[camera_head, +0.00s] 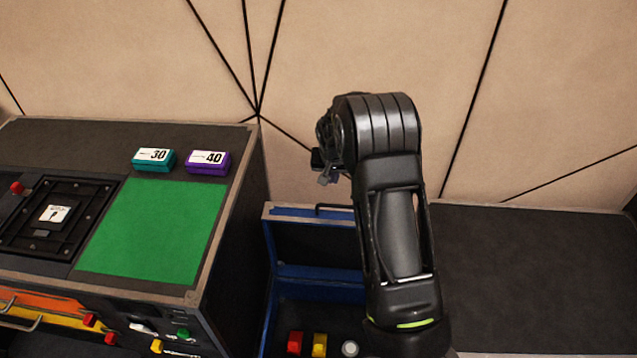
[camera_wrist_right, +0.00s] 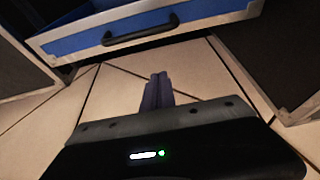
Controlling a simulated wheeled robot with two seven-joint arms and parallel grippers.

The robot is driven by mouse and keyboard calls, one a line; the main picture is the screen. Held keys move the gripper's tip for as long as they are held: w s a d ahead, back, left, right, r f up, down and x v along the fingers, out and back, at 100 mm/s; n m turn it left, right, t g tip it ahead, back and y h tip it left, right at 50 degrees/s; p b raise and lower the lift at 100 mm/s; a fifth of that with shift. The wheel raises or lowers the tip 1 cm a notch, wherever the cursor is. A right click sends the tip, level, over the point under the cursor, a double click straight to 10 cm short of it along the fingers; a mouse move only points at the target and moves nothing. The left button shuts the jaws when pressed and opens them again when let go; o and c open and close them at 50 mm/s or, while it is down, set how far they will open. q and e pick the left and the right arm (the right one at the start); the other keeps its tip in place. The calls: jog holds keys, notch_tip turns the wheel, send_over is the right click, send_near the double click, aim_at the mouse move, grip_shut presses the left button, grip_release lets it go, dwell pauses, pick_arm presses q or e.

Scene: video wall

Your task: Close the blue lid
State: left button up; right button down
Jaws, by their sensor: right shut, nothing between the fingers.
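The blue lid (camera_head: 312,240) stands raised at the back of a blue box (camera_head: 266,325) in the head view. Its metal-edged rim is up and carries a black handle, partly hidden by my right arm. In the right wrist view the lid's blue face (camera_wrist_right: 100,35) and the handle (camera_wrist_right: 140,29) are at the top. My right gripper (camera_head: 324,170) is above the lid's rim, partly hidden by its own wrist. In the wrist view its fingers (camera_wrist_right: 157,90) are shut and empty, pointing towards the handle with a visible gap. My left gripper is not in view.
A red block (camera_head: 295,343), a yellow block (camera_head: 320,345) and a round white knob (camera_head: 350,348) are in the open box. A console (camera_head: 232,215) with a green panel (camera_head: 155,230) stands left. A dark surface (camera_head: 530,270) lies right. A tan wall (camera_head: 560,90) is behind.

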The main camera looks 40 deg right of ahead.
jog(key=shift+r, duration=0.1)
dwell(0.3)
notch_tip(320, 180, down, 10)
jog(key=p, duration=0.1)
jog(key=shift+a+r+p, duration=0.15)
jog(key=shift+r+p, duration=0.1)
jog(key=shift+p, duration=0.15)
jog(key=shift+s, duration=0.1)
dwell(0.5)
